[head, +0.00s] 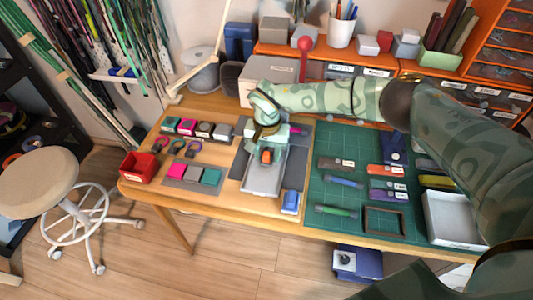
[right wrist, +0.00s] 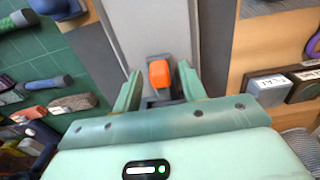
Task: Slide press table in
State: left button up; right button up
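The press table (head: 262,184) is a light grey metal plate on a dark grey mat, in the middle of the workbench in the head view. An orange handle (head: 267,156) stands on it. In the right wrist view the orange handle (right wrist: 160,73) sits on a small black base on the grey plate (right wrist: 165,28). My right gripper (head: 270,145) is over the plate, its two fingers (right wrist: 160,82) open on either side of the handle, with gaps visible. The grey press (head: 285,71) with a red-knobbed lever (head: 303,58) stands behind, partly hidden by my right arm. My left gripper is not in view.
A green cutting mat (head: 330,195) with tools lies to the right, and a white tray (head: 455,222) at far right. Colour samples and a red bin (head: 139,165) are on the left. A small blue block (head: 290,202) is close to the plate's front right.

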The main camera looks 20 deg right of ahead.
notch_tip(320, 180, up, 16)
jog(key=p, duration=0.4)
jog(key=shift+r, duration=0.15)
dwell(0.3)
